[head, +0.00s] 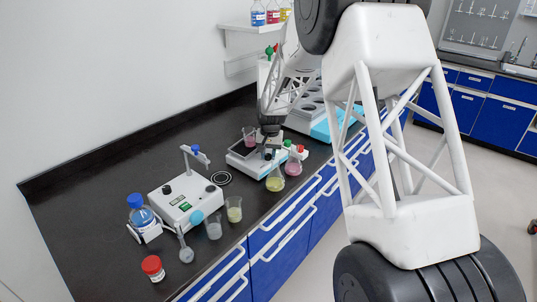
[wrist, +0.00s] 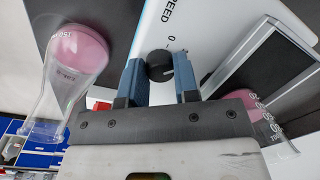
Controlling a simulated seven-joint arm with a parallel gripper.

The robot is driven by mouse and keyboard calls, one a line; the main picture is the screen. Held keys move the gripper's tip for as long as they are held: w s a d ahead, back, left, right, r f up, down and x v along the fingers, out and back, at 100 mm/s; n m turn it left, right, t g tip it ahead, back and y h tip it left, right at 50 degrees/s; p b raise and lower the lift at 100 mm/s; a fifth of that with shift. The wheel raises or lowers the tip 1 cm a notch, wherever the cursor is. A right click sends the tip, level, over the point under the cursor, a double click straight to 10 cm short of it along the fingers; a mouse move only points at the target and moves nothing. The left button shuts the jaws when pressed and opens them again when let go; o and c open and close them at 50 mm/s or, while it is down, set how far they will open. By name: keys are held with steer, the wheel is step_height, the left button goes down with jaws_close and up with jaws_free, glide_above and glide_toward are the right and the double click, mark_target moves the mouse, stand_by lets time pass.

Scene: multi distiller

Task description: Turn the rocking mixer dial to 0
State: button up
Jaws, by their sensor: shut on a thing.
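The rocking mixer (head: 240,160) is a white unit with a dark top plate, standing on the black bench. In the wrist view its white panel (wrist: 205,25) shows the word SPEED and a 0 mark. The black dial (wrist: 158,66) is on this panel, just below the 0, with a pale mark on its right side. My gripper (wrist: 158,76) has its two blue-grey fingers on either side of the dial, shut on it. In the head view my gripper (head: 271,148) is at the mixer's front; the dial is hidden there.
A pink-filled vessel (head: 250,138) stands on the mixer's plate. A yellow flask (head: 275,181) and a pink flask (head: 293,165) stand close by at the bench edge. A stirrer unit (head: 185,200), beakers and bottles are to the left. A rack (head: 308,115) is behind right.

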mark_target(269, 154)
steer(key=n, duration=0.4)
steer(key=shift+n, duration=0.3)
steer(key=n, duration=0.4)
steer(key=shift+w+r, duration=0.1)
steer(key=shift+n+g, duration=0.3)
steer(key=o, duration=0.9)
steer(key=shift+r, duration=0.1)
steer(key=shift+d+r, duration=0.1)
steer(key=shift+r, duration=3.6)
